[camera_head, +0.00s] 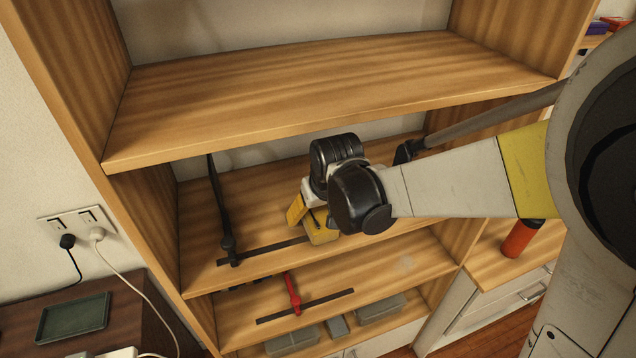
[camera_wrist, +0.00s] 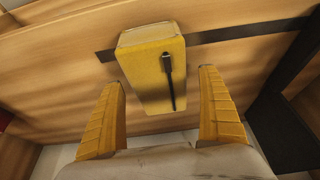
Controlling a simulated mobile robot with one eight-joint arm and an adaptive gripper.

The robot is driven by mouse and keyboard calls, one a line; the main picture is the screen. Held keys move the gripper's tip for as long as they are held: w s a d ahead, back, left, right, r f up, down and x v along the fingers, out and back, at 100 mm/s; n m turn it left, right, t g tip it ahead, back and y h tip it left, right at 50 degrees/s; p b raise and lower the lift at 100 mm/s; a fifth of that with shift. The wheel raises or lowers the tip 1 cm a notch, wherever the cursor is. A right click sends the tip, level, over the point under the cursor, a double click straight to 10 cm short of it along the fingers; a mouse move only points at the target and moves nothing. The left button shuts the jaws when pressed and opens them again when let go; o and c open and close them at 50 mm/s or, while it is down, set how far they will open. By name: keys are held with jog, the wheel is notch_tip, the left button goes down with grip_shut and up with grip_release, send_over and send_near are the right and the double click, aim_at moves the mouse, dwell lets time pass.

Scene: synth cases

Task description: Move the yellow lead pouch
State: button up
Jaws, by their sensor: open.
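The yellow lead pouch (camera_wrist: 150,72) is a boxy yellow block with a dark strap or pull on its face, on the wooden shelf. In the head view, the pouch (camera_head: 321,234) shows only in part, below my wrist near the shelf's front. My gripper (camera_wrist: 161,80) is open, its yellow fingers on either side of the pouch's near part in the wrist view, with a visible gap on each side. In the head view, my gripper (camera_head: 308,213) points down at the shelf, mostly hidden by my wrist. I cannot tell whether it touches the pouch.
A black bar clamp (camera_head: 226,240) stands left of the pouch, its dark bar running along the shelf towards it. The upper shelf board (camera_head: 330,85) is close above my wrist. A red clamp (camera_head: 292,292) lies on the shelf below. Grey containers (camera_head: 292,341) sit lower down.

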jog(key=shift+w+a+f, duration=0.1)
jog(key=shift+w+f, duration=0.1)
jog(key=shift+w, duration=0.2)
jog(key=shift+f, duration=0.35)
jog(key=c, duration=1.3)
jog(key=shift+c, duration=0.2)
jog(key=shift+a, duration=0.1)
